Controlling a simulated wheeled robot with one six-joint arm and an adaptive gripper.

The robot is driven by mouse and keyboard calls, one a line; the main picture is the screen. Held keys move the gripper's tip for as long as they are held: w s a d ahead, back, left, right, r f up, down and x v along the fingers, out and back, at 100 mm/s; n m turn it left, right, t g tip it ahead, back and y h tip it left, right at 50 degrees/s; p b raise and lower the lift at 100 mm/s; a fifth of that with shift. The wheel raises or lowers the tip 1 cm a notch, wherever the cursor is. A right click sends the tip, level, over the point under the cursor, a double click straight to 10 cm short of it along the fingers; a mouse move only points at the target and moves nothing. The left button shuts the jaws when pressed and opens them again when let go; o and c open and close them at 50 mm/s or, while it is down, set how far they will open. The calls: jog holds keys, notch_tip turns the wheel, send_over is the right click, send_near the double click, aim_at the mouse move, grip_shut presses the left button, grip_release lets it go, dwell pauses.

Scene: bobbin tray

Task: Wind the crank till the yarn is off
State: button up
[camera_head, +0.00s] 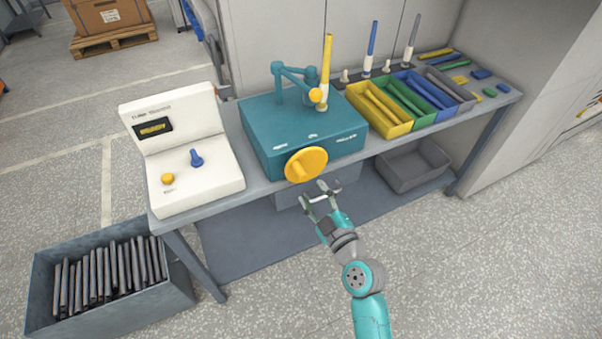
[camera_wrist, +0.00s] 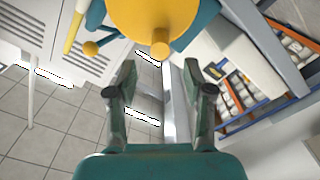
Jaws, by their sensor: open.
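The yellow crank wheel (camera_head: 306,164) is on the front of a teal machine box (camera_head: 290,133). Its short yellow handle (camera_head: 297,173) sticks out; in the wrist view the handle (camera_wrist: 160,44) shows at the top, under the wheel (camera_wrist: 165,14). A tall yellow bobbin (camera_head: 327,62) stands upright on the machine; whether yarn is on it I cannot tell. A teal jointed arm with a yellow ball (camera_head: 315,95) stands beside it. My gripper (camera_head: 316,192) is open and empty, below and slightly right of the handle, apart from it; its fingers (camera_wrist: 159,78) also show in the wrist view.
A white control box (camera_head: 190,185) with a blue lever stands left of the machine. At right is a bobbin tray with yellow (camera_head: 378,133), green, blue and grey compartments. A bin of dark rods (camera_head: 60,330) sits on the floor at left. Space before the crank is clear.

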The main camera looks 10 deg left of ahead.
aim_at(301, 174)
jog(key=x, duration=0.8)
grip_shut()
